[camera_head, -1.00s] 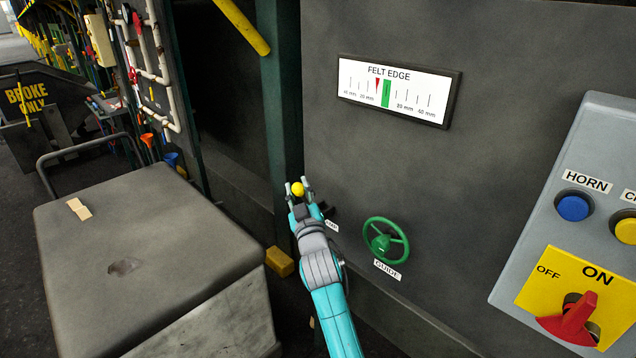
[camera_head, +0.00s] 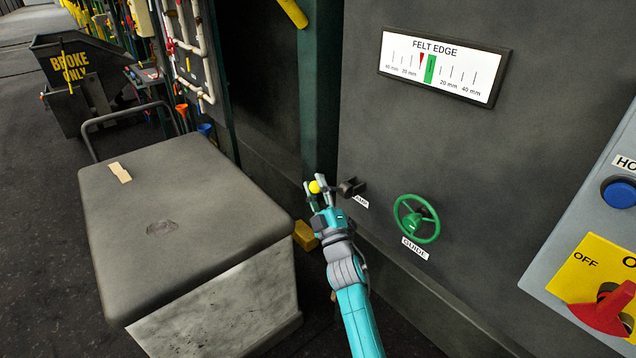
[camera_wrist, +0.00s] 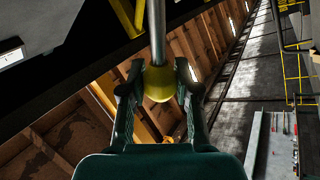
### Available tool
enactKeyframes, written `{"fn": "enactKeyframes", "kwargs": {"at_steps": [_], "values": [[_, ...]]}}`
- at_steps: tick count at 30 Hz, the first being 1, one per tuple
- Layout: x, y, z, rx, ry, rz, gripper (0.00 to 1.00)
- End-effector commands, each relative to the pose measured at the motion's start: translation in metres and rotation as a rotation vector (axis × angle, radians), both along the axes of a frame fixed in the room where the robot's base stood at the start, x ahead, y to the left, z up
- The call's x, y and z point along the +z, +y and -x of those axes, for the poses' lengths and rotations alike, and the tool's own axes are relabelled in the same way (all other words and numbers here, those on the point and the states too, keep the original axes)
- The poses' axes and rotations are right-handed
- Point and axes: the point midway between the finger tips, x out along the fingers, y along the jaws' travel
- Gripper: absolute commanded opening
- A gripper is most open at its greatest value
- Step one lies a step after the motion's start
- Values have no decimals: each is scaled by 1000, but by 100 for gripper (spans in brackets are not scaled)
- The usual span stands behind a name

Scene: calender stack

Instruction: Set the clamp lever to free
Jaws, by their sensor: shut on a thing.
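The clamp lever has a yellow ball knob (camera_head: 314,187) and a dark pivot (camera_head: 350,188) on the grey machine panel. Its label beside the pivot is partly hidden, with only the end of the word showing. My gripper (camera_head: 317,187) is shut on the yellow knob, left of the pivot at about the same height in the head view. In the wrist view the knob (camera_wrist: 159,84) sits between both fingers, and a grey metal rod (camera_wrist: 157,30) runs up from it. I cannot read any free or clamped marking.
A green GUIDE handwheel (camera_head: 416,218) is right of the lever. The FELT EDGE gauge (camera_head: 443,67) is above. A control box with a blue button (camera_head: 619,192) and red switch (camera_head: 604,309) is at right. A large grey block (camera_head: 185,205) stands left of my arm.

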Motion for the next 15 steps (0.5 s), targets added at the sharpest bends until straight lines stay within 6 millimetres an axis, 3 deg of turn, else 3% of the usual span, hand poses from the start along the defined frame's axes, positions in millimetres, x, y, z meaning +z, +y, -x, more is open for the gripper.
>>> {"fn": "enactKeyframes", "kwargs": {"at_steps": [15], "values": [[-5,2,1,0,-14,23,0]]}}
